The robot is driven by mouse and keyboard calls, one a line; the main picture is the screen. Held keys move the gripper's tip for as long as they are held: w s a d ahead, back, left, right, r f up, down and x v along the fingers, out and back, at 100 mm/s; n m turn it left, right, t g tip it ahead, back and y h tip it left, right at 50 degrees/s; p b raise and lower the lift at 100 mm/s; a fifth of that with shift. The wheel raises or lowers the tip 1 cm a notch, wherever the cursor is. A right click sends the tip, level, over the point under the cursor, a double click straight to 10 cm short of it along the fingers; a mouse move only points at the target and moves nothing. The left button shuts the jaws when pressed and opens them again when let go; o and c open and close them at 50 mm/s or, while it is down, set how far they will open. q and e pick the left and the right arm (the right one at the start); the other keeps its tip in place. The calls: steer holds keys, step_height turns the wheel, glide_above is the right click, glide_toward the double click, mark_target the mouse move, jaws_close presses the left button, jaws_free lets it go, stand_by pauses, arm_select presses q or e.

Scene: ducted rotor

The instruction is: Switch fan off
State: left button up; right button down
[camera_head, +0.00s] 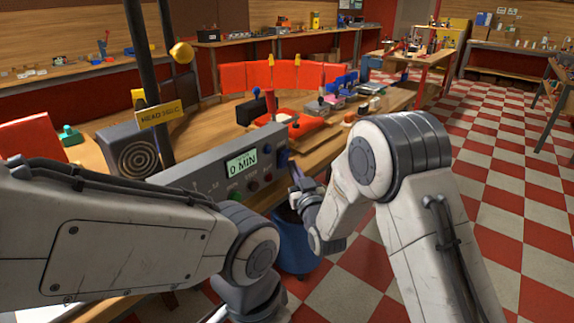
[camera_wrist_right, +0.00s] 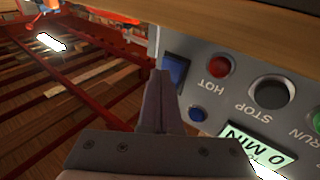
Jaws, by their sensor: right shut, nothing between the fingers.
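A grey control panel (camera_head: 215,172) with a lit "0 MIN" display (camera_head: 242,163) stands on the bench front. My right gripper (camera_head: 294,172) is at the panel's right end. Its fingers (camera_wrist_right: 160,75) are shut and empty, beside the blue switch; contact cannot be told. My left gripper is out of view. No fan is clearly identifiable.
A grey box with a ringed grille (camera_head: 137,155) and a yellow sign (camera_head: 159,114) stand left of the panel. Red curved blocks (camera_head: 285,76) and small parts fill the bench behind. A blue bin (camera_head: 296,245) is below my right gripper. Checkered floor (camera_head: 490,200) is clear at right.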

steer(key=shift+s+d+r, duration=0.4)
steer(key=shift+s+d, duration=0.05)
steer(key=shift+d, duration=0.15)
steer(key=s+d+r, duration=0.1)
steer(key=d, duration=0.1)
steer(key=s+d+r, duration=0.1)
steer(key=shift+s+d, duration=0.35)
stand_by(0.3)
